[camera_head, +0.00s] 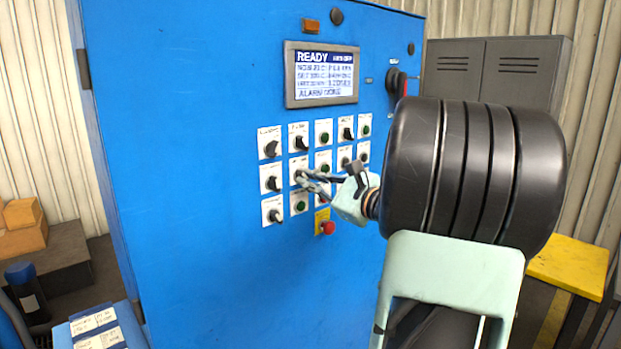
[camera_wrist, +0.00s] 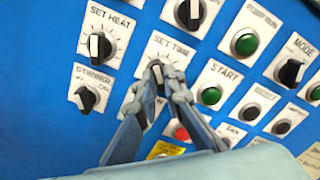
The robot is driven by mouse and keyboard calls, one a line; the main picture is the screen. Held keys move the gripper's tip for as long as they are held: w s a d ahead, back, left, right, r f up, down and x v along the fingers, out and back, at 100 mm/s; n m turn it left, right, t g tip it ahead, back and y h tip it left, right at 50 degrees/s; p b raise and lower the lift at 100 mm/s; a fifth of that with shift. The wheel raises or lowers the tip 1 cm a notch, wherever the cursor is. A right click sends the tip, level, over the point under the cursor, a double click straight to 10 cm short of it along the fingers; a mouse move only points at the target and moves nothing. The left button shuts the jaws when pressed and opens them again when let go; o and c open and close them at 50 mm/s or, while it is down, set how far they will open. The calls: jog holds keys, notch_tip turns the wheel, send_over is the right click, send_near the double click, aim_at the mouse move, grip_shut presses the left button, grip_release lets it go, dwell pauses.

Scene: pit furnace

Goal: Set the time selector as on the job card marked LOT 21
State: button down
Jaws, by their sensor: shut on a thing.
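The time selector (camera_wrist: 157,74), a dark knob with a pale pointer bar under the label SET TIME, is in the wrist view. My gripper (camera_wrist: 160,78) has its two fingers closed around this knob, hiding its lower part and some scale marks. In the head view my gripper (camera_head: 306,181) reaches in from the right to the second column of the panel, with the fingers at the knob. The job cards (camera_head: 93,322) lie at the bottom left of the head view; their writing is too small to read.
The blue cabinet (camera_head: 190,150) carries a READY display (camera_head: 322,75). Close around the selector are the SET HEAT knob (camera_wrist: 97,45), the STIRRER knob (camera_wrist: 85,98) and the green START button (camera_wrist: 211,96). A red emergency button (camera_head: 327,228) sits below. A yellow table (camera_head: 570,262) stands right.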

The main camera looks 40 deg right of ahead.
jog(key=shift+m+p, duration=0.3)
jog(key=shift+m, duration=0.7)
jog(key=c, duration=2)
grip_release()
jog(key=shift+c, duration=0.2)
jog(key=shift+s, duration=0.1)
jog(key=s, duration=1.2)
jog(key=shift+d, duration=0.45)
jog(key=shift+w, duration=0.1)
